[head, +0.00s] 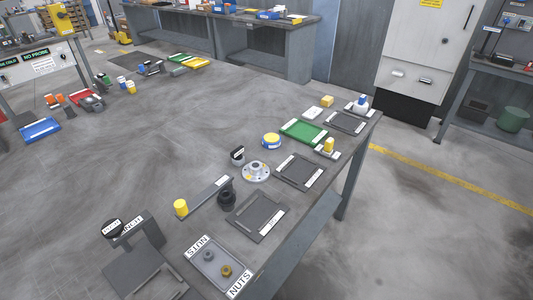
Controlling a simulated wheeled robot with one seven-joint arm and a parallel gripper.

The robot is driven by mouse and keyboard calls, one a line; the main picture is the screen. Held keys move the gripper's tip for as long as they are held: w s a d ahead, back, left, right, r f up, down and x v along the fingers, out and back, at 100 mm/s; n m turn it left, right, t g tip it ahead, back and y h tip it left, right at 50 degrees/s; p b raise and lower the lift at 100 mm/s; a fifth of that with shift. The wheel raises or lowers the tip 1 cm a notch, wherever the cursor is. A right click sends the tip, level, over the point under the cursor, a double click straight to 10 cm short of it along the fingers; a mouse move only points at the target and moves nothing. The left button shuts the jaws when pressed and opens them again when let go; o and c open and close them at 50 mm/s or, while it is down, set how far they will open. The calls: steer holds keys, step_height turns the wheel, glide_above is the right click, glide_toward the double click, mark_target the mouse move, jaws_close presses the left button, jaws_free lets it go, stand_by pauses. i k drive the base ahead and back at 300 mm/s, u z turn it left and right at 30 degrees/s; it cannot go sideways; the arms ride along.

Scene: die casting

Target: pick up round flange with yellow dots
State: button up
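The round flange (256,172) is a light grey disc with a raised hub and yellow dots on its rim. It lies flat on the long dark table (322,170), near the middle of the picture. A small dark round piece with a white label (238,154) stands just behind it to the left. A dark ribbed part (227,199) stands in front of it to the left. Nothing covers the flange. My gripper is not in view.
Dark trays (299,171) and (258,216) lie right of and in front of the flange. A yellow-topped round container (271,140) stands behind it. A yellow cylinder (181,208) and a nuts tray (205,277) are nearer. Open floor (430,220) lies right of the table.

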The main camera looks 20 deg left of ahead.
mark_target(255, 172)
steer(key=z, duration=0.05)
steer(key=i, duration=0.95)
steer(key=u, duration=1.8)
